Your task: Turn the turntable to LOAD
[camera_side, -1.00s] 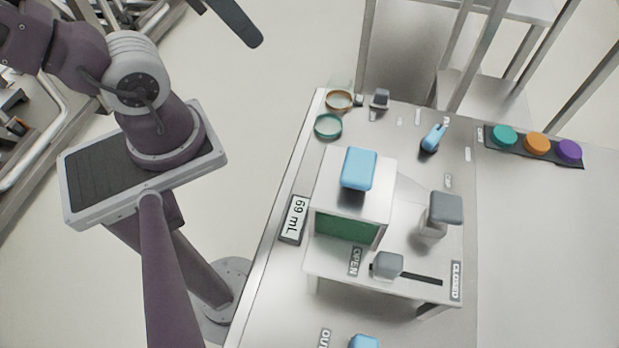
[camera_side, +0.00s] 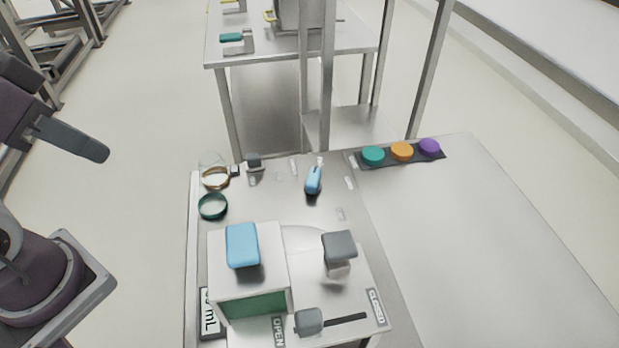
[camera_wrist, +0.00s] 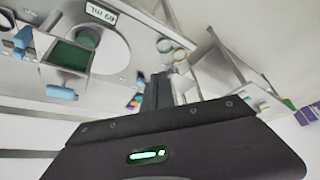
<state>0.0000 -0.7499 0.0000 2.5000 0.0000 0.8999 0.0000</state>
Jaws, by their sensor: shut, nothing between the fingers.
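A pale round disc (camera_wrist: 108,30), which looks like the turntable, shows in the wrist view beside the box with a green window (camera_wrist: 70,56). In the side view only part of the disc (camera_side: 308,243) shows behind the box (camera_side: 270,240). A blue lever (camera_side: 313,181) stands on the bench beyond the disc. No LOAD mark is legible. My gripper (camera_wrist: 157,88) is shut and empty in the wrist view, with its dark fingers together. It appears apart from the disc.
A blue knob (camera_side: 242,245) tops the box. A grey knob (camera_side: 339,246) and a slider (camera_side: 309,321) between OPEN and CLOSED stand nearby. Teal (camera_side: 373,155), orange (camera_side: 402,151) and purple (camera_side: 429,147) buttons sit at the back. The bench's right side is clear.

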